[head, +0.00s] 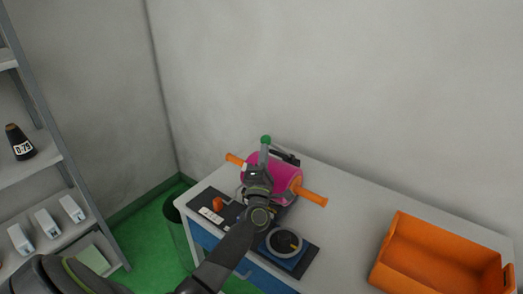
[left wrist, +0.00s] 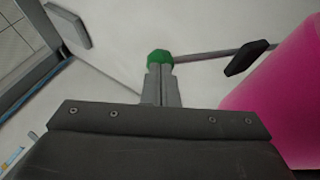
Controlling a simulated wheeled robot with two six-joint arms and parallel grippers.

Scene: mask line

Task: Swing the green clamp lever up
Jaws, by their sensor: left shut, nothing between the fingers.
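The clamp lever's round green knob (head: 266,139) shows just beyond my left gripper (head: 264,150), at the far edge of the magenta roll (head: 262,168). In the left wrist view the green knob (left wrist: 160,57) sits right at the tips of my left gripper (left wrist: 162,72). The fingers are closed together with nothing between them; whether they touch the knob I cannot tell. A thin grey rod (left wrist: 205,56) runs from the knob to a black part (left wrist: 247,58) beside the magenta roll (left wrist: 285,105). My wrist covers part of the roll in the head view. My right gripper is not in view.
Orange bars (head: 312,197) stick out at both ends of the roll. A dark panel with a round dial (head: 284,242) lies in front. An orange bin (head: 440,255) stands at the right on the white bench (head: 350,210). A shelf (head: 50,165) stands at left.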

